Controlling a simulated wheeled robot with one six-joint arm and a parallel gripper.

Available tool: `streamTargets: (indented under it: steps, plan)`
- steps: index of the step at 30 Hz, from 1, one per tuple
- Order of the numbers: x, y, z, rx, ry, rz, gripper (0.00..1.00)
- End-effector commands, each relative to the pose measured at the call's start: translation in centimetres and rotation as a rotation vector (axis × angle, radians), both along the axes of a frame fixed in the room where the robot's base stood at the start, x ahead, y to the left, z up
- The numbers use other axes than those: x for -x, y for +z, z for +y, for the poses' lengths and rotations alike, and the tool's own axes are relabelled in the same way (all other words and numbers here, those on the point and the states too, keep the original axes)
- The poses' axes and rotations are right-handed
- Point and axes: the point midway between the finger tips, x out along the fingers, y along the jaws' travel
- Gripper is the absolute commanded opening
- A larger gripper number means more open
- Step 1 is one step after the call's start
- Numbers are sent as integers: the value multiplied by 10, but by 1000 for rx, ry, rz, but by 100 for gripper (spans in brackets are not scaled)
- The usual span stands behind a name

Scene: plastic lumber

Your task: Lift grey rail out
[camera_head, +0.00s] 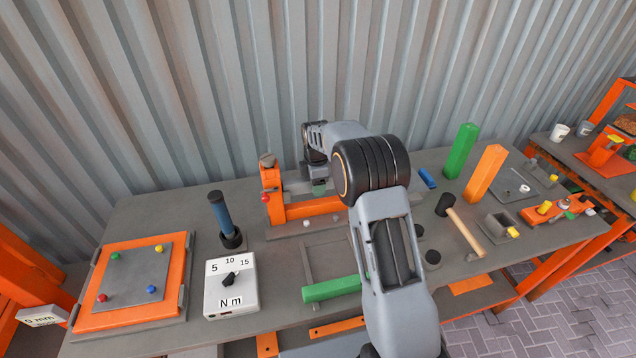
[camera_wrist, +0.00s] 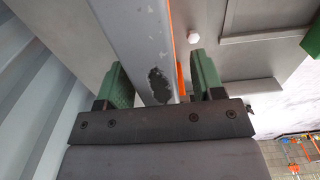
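The grey rail (camera_wrist: 138,35) runs lengthwise between my gripper's two green fingers in the wrist view, with a dark worn patch near the palm. My gripper (camera_wrist: 160,72) is open around it, with a narrow gap showing on each side. In the head view my gripper (camera_head: 319,190) points down at the orange fixture (camera_head: 273,195) at the back of the bench. The rail there is largely hidden behind the fixture's orange bar and my arm.
A blue-handled tool (camera_head: 222,215) and a white torque box (camera_head: 230,286) stand left of the fixture. A green bar (camera_head: 332,288) lies in front. A corrugated wall closes the back.

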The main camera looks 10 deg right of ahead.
Motion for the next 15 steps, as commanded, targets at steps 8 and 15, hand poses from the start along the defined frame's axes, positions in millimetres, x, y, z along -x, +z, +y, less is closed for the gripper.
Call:
streamTargets:
  steps: [8,15]
  plan:
    - [0,0,0,0,0,0,35]
    - [0,0,0,0,0,0,12]
